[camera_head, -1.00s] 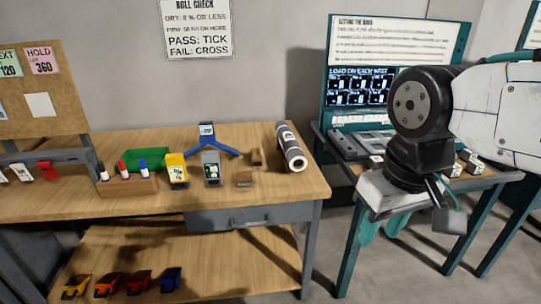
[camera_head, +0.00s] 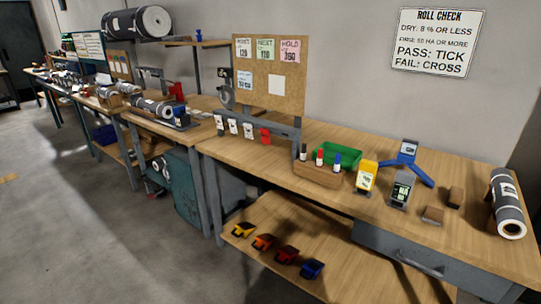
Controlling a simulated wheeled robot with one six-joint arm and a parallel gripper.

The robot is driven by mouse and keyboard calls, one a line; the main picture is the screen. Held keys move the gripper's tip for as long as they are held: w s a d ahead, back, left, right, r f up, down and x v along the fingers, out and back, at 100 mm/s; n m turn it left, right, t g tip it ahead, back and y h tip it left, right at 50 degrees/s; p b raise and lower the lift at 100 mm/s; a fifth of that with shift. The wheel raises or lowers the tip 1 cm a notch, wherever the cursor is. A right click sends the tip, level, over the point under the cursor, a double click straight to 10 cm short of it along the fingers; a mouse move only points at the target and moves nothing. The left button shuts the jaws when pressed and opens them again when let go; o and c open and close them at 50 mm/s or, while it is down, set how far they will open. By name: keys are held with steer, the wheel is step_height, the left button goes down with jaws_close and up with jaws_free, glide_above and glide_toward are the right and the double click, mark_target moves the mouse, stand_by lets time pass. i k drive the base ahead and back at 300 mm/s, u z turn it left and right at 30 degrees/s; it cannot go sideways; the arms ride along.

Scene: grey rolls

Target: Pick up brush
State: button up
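I cannot make out a brush for certain in the head view. Two small brown blocks, one nearer (camera_head: 432,215) and one farther (camera_head: 455,197), lie on the wooden workbench (camera_head: 380,226) at the right; they are too small to tell what they are. My gripper and arm are out of view.
The bench also holds a grey roll (camera_head: 508,205), a blue stand (camera_head: 415,172), yellow (camera_head: 366,177) and grey (camera_head: 401,189) meters, a marker block (camera_head: 317,171) and a green tray (camera_head: 338,155). Several coloured bins (camera_head: 287,255) sit on the lower shelf. Open floor (camera_head: 90,225) lies at left.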

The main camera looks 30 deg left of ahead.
mark_target(455, 198)
steer(key=u, duration=0.35)
steer(key=i, duration=0.45)
steer(key=u, duration=0.3)
